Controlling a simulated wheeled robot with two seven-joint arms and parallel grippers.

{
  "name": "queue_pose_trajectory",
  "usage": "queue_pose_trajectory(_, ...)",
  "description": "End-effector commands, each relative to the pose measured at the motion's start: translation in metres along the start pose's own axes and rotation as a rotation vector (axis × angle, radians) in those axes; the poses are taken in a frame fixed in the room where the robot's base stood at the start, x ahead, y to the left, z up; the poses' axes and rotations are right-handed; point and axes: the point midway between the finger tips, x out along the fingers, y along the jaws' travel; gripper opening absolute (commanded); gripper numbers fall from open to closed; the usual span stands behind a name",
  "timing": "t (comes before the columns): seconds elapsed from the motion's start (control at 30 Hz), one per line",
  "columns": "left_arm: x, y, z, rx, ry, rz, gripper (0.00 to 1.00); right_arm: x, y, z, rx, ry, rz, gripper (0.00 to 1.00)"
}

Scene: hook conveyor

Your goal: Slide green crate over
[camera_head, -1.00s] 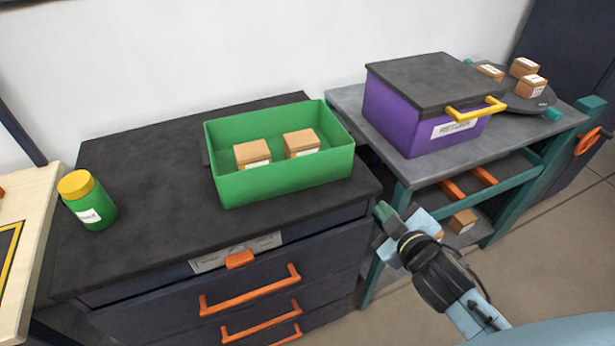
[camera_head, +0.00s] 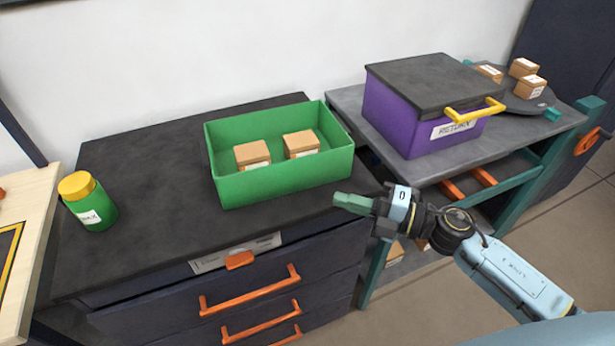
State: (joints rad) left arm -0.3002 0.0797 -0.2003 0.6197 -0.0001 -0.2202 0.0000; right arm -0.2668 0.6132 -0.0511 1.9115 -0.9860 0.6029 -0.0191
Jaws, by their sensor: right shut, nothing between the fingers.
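The green crate (camera_head: 285,182) stands upright on the black top of a drawer cabinet (camera_head: 145,165), towards its right side. Two small cardboard boxes, a left one (camera_head: 252,154) and a right one (camera_head: 300,144), sit inside it. My right gripper (camera_head: 345,202) is shut and empty. In the picture it is just below the crate's right front corner, near the cabinet's front right edge, and apart from the crate. My left gripper is out of view.
A green bottle with a yellow cap (camera_head: 88,201) stands on the cabinet's left. A grey table (camera_head: 349,101) at right carries a purple box (camera_head: 405,118) with a dark lid and yellow handle. The cabinet top between bottle and crate is clear.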

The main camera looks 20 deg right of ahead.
Motion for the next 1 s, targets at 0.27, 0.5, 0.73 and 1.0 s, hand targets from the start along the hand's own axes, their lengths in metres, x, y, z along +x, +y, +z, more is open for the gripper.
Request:
queue_pose_trajectory(0.27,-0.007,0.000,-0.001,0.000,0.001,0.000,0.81,0.062,0.003,0.001,0.001,-0.001,0.006,0.00)
queue_pose_trajectory(0.5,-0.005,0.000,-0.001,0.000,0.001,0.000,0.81,0.087,0.001,0.021,0.000,-0.004,0.002,0.00)
queue_pose_trajectory(0.73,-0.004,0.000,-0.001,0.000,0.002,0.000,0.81,0.095,0.000,0.028,0.002,-0.002,0.000,0.00)
queue_pose_trajectory(1.0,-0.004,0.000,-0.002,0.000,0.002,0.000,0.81,0.095,0.000,0.029,0.001,-0.002,0.000,0.00)
